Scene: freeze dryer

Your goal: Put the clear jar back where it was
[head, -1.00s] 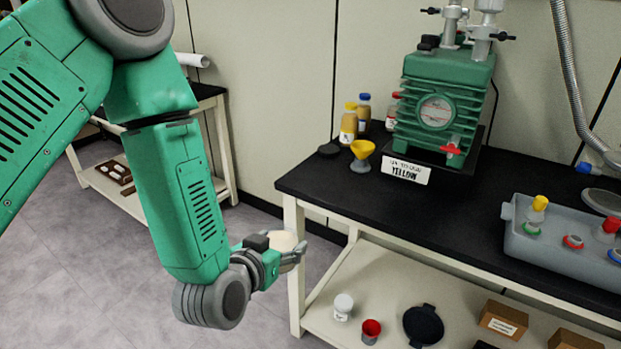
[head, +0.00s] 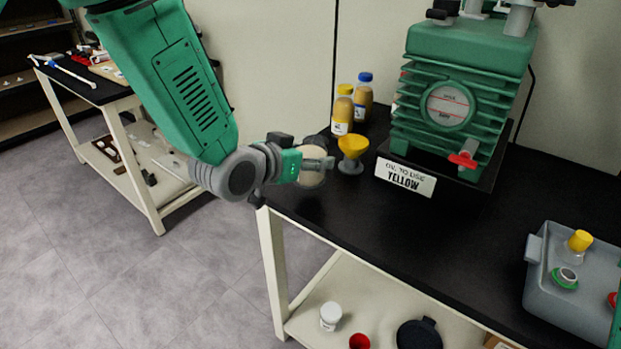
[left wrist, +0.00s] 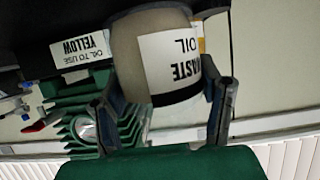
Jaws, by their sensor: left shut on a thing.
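The clear jar (head: 311,180) is in my left gripper (head: 315,163), over the left end of the black bench top. Its pale content shows, and in the left wrist view the jar (left wrist: 133,50) fills the top middle with a white "WASTE OIL" label. The left gripper's fingers (left wrist: 165,100) are shut on the jar's sides. I cannot tell whether the jar's bottom touches the bench. My right gripper is not in view.
A yellow funnel (head: 352,147) stands close right of the jar. Two oil bottles (head: 343,112) are behind it. The green pump (head: 455,100) and a "YELLOW" sign (head: 405,178) are further right. A grey bin (head: 570,295) is at far right. The bench top's front middle (head: 430,230) is clear.

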